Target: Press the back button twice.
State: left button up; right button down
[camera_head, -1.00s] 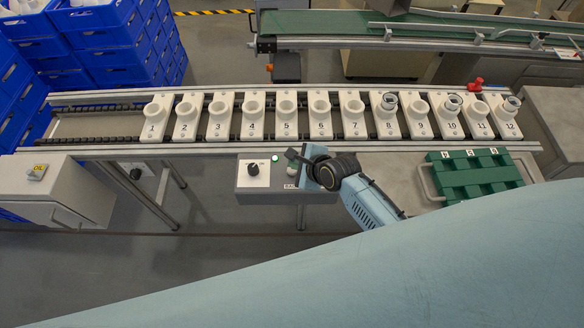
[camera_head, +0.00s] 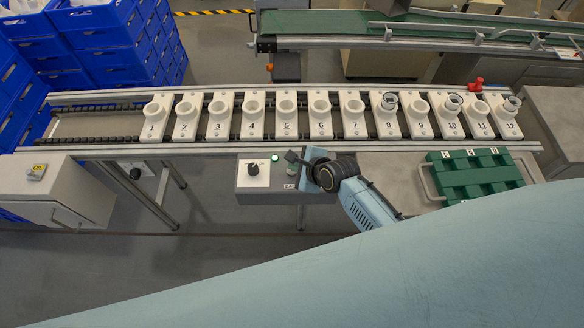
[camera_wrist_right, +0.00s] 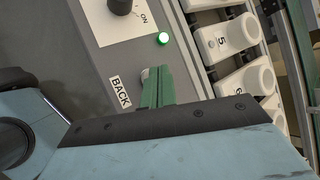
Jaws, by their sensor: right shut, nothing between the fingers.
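The grey control box (camera_head: 250,183) hangs at the front of the conveyor, with a black knob and a lit green lamp (camera_head: 275,158). Its BACK label (camera_head: 290,187) is partly covered in the head view; the label (camera_wrist_right: 120,92) reads clearly in the right wrist view. My right gripper (camera_head: 291,171) is over the right part of the box, beside the label. Its green fingers (camera_wrist_right: 155,86) are together and empty in the wrist view. My left gripper is not in view.
Numbered white holders (camera_head: 286,117) stand in a row on the conveyor just behind the box; several on the right hold bulbs or fittings. A green tray (camera_head: 475,175) lies right of my right arm. Blue crates (camera_head: 105,40) are stacked at the back left.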

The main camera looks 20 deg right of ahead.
jog(key=shift+f, duration=0.35)
dwell(0.5)
jog(key=shift+r+p, duration=0.95)
jog(key=shift+p, duration=0.1)
notch_tip(320, 180, up, 5)
jog(key=p, duration=0.5)
jog(key=shift+p, duration=0.4)
